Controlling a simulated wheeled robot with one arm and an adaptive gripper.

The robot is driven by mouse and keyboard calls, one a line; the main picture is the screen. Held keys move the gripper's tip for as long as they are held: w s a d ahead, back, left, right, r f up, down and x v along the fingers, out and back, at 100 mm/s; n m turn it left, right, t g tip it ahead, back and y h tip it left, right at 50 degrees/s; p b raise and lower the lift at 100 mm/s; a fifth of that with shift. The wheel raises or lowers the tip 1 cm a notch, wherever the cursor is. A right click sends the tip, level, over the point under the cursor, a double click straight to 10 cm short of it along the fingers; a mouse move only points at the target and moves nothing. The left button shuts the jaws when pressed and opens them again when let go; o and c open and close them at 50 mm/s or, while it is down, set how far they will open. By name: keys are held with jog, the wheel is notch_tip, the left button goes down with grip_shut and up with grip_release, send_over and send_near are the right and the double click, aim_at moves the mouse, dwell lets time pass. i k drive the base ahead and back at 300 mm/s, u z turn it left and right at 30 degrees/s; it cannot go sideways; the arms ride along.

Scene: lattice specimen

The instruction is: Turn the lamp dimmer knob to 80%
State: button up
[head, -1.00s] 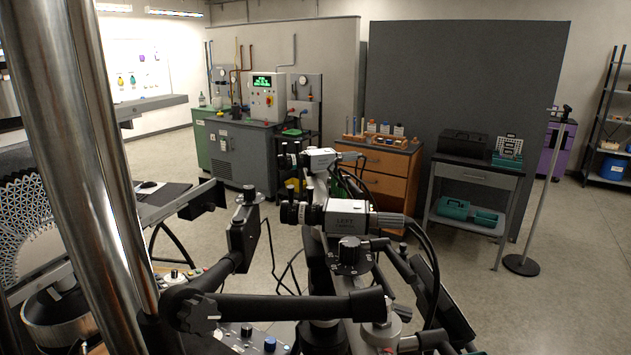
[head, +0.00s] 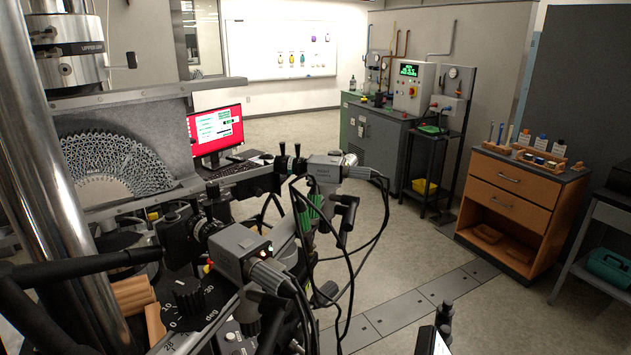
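I cannot make out a lamp dimmer knob for sure. A black knob (head: 187,291) with a pointed grip sits on a dark dial plate marked "deg" at the lower left; its markings read as degrees, not percent. Small round knobs (head: 232,335) show below it, partly hidden by cables and the camera rig. The grey camera (head: 240,248) stands beside the dial, with a second camera (head: 325,168) behind it. My gripper is not in view.
The lattice specimen (head: 118,170) stands in the test machine at the left. A red-screened monitor (head: 215,132) is behind the rig. Loose black cables hang round the cameras. A wooden drawer cabinet (head: 510,205) stands at the right. The floor between is clear.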

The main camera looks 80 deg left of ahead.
aim_at(212, 188)
jog(key=i, duration=2.05)
jog(key=z, duration=4.3)
jog(key=k, duration=2.55)
jog(key=z, duration=1.15)
jog(key=i, duration=1.6)
jog(key=u, duration=0.05)
